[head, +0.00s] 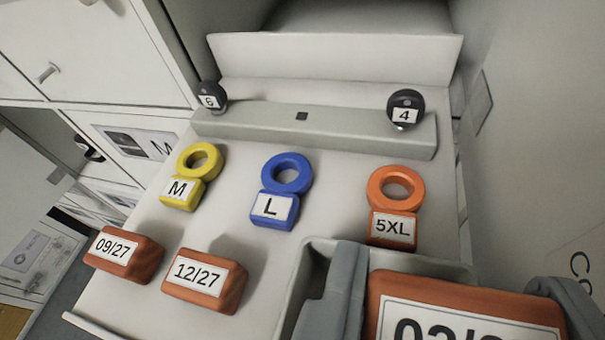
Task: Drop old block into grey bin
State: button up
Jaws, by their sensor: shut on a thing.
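My gripper (455,305) is at the lower right of the head view, its two grey fingers on either side of an orange-brown block (465,292). It is shut on this block, whose white label is cut off by the bottom edge and seems to begin "03/2". The grey bin (318,262) stands on the shelf behind and to the left of the held block. The block and fingers hide much of the bin. I cannot tell how high the block is above it. Two similar blocks, labelled 09/27 (123,255) and 12/27 (205,281), lie on the shelf to the left.
Ring-topped tags stand behind: yellow M (182,192), blue L (272,208) and orange 5XL (394,226), close to the bin. A grey rail (300,128) holds dark knobs 6 (211,97) and 4 (405,109). White drawers are left; a wall (535,160) is right.

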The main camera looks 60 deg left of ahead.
jog(key=shift+f, duration=2.1)
jog(key=o, duration=1)
jog(key=shift+o, duration=0.2)
jog(key=v, duration=1.7)
jog(key=shift+s, duration=0.2)
jog(key=shift+d+r, duration=0.1)
